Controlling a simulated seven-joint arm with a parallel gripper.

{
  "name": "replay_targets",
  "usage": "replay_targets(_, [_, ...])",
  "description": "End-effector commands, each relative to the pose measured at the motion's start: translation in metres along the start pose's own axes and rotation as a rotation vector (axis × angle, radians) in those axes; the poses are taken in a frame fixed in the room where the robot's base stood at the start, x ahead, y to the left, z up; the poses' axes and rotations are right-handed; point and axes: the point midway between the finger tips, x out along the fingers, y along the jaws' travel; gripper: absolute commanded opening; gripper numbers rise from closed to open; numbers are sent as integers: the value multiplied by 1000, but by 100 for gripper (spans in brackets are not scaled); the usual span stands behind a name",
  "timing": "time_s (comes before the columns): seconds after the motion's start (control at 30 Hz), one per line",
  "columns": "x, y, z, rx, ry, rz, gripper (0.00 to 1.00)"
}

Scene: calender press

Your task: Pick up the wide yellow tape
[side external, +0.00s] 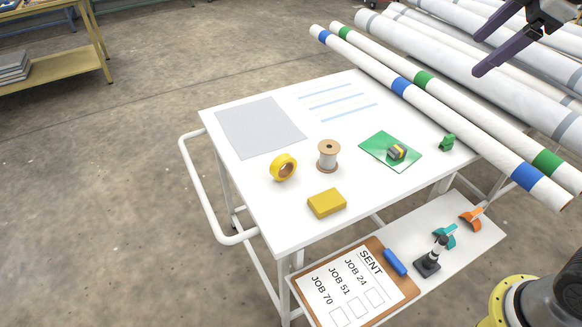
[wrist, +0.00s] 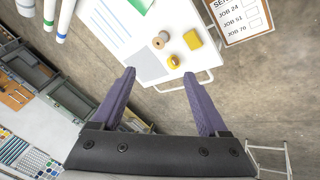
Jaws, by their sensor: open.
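The wide yellow tape (side external: 283,167) is a yellow roll with a brown core, standing on its edge on the white cart top (side external: 262,205). It also shows in the wrist view (wrist: 174,62), beyond my fingertips and a little right of the middle between them. My gripper (side external: 478,55) is at the upper right of the side view, high up over the white rolls and far from the tape. In the wrist view its two purple fingers (wrist: 160,72) are spread apart with nothing between them.
A wooden spool (side external: 328,156) stands just right of the tape, and a yellow block (side external: 327,202) lies in front. A green sheet (side external: 376,150) carries a small yellow-and-dark item. Long white rolls (side external: 450,110) overhang the cart's right back side. A grey sheet (side external: 260,127) lies flat behind the tape.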

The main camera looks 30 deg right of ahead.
Motion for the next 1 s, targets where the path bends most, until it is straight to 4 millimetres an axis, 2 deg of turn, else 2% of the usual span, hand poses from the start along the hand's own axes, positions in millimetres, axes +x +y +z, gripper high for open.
replay_targets(0.03, [7,14,-19,-57,-6,-9,77])
replay_targets(0.2, [37,49,-76,-244,-24,-36,77])
replay_targets(0.37, [81,69,-125,-400,-44,-69,77])
replay_targets(0.5, [130,75,-164,-519,-59,-103,77])
replay_targets(0.63, [182,71,-195,-616,-76,-140,77])
replay_targets(0.77, [241,55,-219,-693,-96,-182,77])
replay_targets(0.9, [308,27,-235,-746,-120,-232,77])
replay_targets(1.0, [350,4,-238,-772,-140,-269,77])
